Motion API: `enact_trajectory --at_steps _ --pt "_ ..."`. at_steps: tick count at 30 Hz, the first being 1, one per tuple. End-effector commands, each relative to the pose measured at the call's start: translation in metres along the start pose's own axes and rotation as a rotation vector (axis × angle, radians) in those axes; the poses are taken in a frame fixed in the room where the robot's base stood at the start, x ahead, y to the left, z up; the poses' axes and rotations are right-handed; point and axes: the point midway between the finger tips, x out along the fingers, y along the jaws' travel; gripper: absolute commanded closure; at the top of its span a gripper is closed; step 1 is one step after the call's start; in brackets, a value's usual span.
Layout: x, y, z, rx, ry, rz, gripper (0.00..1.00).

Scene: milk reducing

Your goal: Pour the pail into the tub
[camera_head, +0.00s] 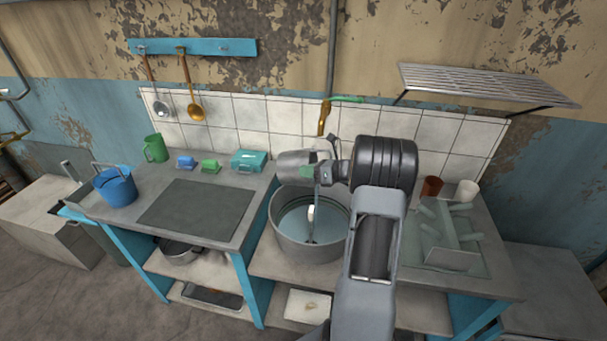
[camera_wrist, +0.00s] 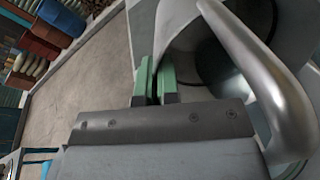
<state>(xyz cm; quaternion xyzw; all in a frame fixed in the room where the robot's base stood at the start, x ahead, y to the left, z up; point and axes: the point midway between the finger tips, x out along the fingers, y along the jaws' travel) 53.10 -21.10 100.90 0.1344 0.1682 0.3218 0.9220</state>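A grey metal pail (camera_head: 296,164) lies tilted on its side above the tub in the head view. In the wrist view the pail's curved metal handle (camera_wrist: 262,70) fills the right side. My gripper (camera_head: 312,170) has green fingertips, which also show in the wrist view (camera_wrist: 155,82). They are close together at the pail; their exact contact is partly hidden.
A blue bucket (camera_head: 115,188) stands at the left counter end, near green and blue cups and a teal box (camera_head: 249,161). A brass tap (camera_head: 324,118) rises behind the tub. A drying rack (camera_head: 451,235) and two cups stand right. A wire shelf (camera_head: 484,84) hangs above.

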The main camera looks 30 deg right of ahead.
Motion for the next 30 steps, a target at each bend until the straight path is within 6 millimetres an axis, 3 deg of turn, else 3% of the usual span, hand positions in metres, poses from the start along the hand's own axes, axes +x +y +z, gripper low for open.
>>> enact_trajectory --at_steps 12,25,30 --pt "-0.015 -0.01 -0.02 0.02 -0.201 0.082 1.0" --pt "-0.039 -0.014 -0.024 0.045 -0.461 0.19 1.0" --pt "-0.04 -0.013 -0.022 0.043 -0.462 0.192 1.0"
